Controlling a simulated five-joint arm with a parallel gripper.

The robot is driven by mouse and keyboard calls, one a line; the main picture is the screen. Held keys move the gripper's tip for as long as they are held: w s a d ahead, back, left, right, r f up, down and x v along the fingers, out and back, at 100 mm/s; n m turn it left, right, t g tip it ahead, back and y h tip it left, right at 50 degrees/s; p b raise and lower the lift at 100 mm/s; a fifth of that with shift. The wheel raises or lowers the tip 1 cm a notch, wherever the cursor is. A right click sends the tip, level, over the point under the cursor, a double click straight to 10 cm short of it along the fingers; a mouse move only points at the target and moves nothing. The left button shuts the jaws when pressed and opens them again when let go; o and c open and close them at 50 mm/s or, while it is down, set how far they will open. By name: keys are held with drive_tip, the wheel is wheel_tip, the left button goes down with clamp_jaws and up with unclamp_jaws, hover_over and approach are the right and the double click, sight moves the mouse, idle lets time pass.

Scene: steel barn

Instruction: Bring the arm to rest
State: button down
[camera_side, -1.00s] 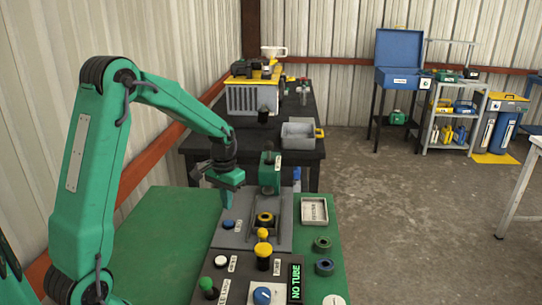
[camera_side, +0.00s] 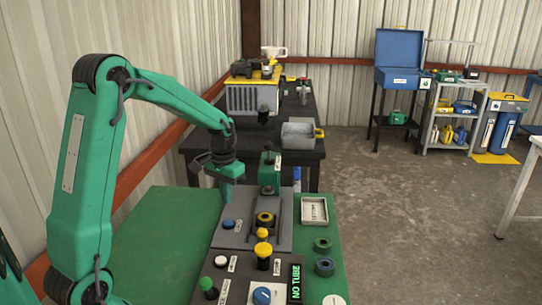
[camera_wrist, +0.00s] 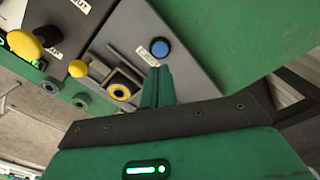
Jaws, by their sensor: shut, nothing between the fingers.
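My gripper (camera_side: 226,191) hangs at the end of my green arm, above the back left part of the grey station on the green table. Its fingers are shut together with nothing between them. In the wrist view my gripper (camera_wrist: 158,70) points at the grey plate close to a blue button (camera_wrist: 160,47). The same blue button (camera_side: 228,224) shows in the side view below the fingertips. The fingertips look apart from the button, though the exact gap is hard to tell.
A green post (camera_side: 269,172) stands right of my gripper. A control panel (camera_side: 238,284) with knobs and a "NO TUBE" display (camera_side: 296,281) is in front. A small tray (camera_side: 314,211) and two rings (camera_side: 322,244) lie at the right. The green table's left part (camera_side: 160,240) is clear.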

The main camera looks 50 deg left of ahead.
drive_tip(key=s+d+r+m+t, duration=0.1)
drive_tip(key=s+d+r+t, duration=0.1)
drive_tip(key=s+d+r, duration=0.6)
drive_tip(key=s+d+r+m+t, duration=0.2)
drive_tip(key=s+d+r, duration=0.3)
drive_tip(key=s+d, duration=0.3)
drive_tip(key=shift+s+d+t, duration=0.3)
drive_tip(key=shift+s+t, duration=0.5)
